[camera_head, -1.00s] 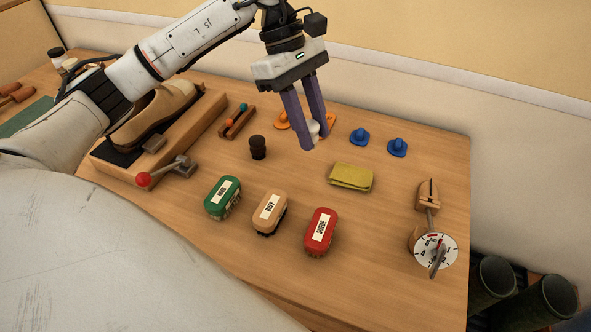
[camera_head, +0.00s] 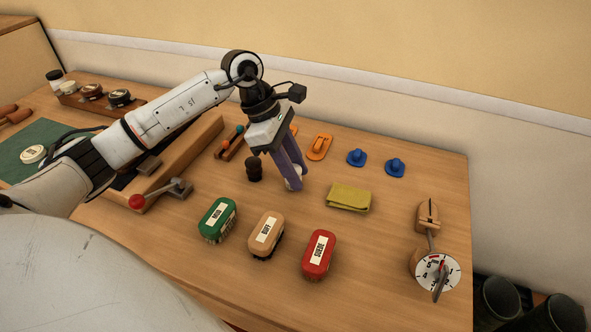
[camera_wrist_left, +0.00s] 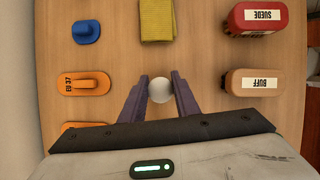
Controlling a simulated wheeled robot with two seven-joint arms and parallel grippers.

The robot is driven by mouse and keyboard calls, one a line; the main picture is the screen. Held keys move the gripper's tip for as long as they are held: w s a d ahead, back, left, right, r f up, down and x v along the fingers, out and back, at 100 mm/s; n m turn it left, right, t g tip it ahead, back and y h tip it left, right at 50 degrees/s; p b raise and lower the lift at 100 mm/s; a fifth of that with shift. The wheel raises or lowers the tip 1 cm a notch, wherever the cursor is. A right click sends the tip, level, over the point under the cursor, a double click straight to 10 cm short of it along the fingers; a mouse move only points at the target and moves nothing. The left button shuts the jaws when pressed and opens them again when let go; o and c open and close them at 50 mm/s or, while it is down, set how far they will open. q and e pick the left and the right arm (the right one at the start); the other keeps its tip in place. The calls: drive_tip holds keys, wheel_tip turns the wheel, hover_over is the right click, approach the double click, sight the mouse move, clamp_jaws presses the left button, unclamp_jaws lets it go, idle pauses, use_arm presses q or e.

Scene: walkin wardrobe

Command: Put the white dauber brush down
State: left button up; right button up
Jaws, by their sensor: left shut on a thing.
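The white dauber brush (camera_wrist_left: 160,90) shows as a pale round top between the fingers in the left wrist view. My left gripper (camera_head: 295,184) is shut on it and points down over the middle of the table. In the head view the fingers hide most of the brush. Its lower end is low, near the tabletop, but I cannot tell whether it touches. A dark dauber brush (camera_head: 254,170) stands upright just left of the gripper. My right gripper is not in view.
Green (camera_head: 217,220), tan (camera_head: 266,236) and red (camera_head: 319,255) brushes lie in front. A folded yellow cloth (camera_head: 348,198) lies to the right. Orange (camera_head: 319,147) and blue (camera_head: 357,157) pieces lie behind. A dial device (camera_head: 437,272) is at far right. Bare wood surrounds the gripper.

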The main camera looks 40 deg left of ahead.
use_arm(q)
drive_tip(key=shift+f, duration=0.15)
drive_tip(key=shift+f, duration=0.15)
drive_tip(key=o, duration=1.2)
drive_tip(key=v, duration=1.2)
drive_tip(key=shift+d+r, duration=0.1)
drive_tip(key=shift+r, duration=0.15)
